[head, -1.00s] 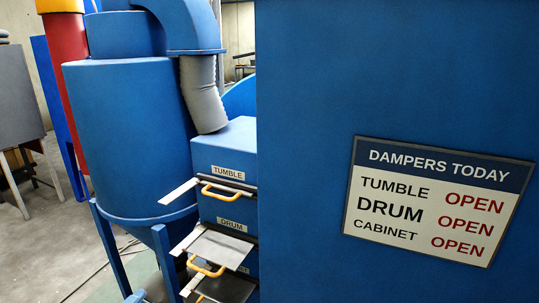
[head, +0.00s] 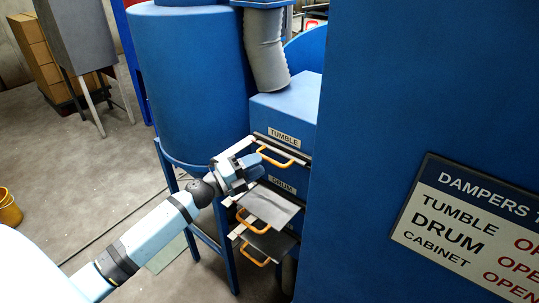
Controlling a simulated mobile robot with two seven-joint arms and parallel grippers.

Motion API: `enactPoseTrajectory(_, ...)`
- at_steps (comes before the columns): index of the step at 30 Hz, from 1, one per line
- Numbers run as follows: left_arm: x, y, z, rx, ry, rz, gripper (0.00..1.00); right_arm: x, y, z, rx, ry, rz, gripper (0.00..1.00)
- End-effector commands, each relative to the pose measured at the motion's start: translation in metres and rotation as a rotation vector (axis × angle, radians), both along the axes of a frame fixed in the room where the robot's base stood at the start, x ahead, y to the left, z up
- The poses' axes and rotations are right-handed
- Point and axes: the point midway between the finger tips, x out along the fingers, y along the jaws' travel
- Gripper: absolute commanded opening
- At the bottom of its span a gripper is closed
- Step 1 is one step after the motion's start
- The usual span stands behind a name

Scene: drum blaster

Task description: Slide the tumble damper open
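The tumble damper has a yellow handle (head: 277,157) under the TUMBLE label (head: 285,137) on the blue housing, in the head view. Its plate sits close in to the housing, with little of it showing. My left gripper (head: 258,167) is just left of this handle, close to its left end. I cannot tell whether they touch, nor how far the fingers are apart. My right gripper is not in view.
Below, the drum damper plate (head: 270,205) sticks out with its yellow handle (head: 252,222), and another plate (head: 272,243) sticks out under it. A blue cabinet wall (head: 370,90) fills the right. The dampers sign (head: 470,225) lists tumble, drum and cabinet.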

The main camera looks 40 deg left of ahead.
Motion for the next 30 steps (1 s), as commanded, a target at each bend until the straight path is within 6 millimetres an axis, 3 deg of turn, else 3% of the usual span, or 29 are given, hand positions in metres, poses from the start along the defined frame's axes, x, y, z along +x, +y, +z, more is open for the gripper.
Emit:
enactPoseTrajectory(7,0.031,-0.016,0.007,-0.001,0.000,0.000,0.37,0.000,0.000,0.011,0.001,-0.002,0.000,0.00)
enactPoseTrajectory(19,0.037,-0.020,0.007,-0.001,0.000,0.000,0.37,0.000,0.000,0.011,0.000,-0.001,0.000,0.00)
enactPoseTrajectory(24,0.037,-0.020,0.007,-0.002,0.001,0.000,0.01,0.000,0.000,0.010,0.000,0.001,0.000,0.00)
enactPoseTrajectory(30,0.037,-0.020,0.007,-0.002,0.001,0.000,0.00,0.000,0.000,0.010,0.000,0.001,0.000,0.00)
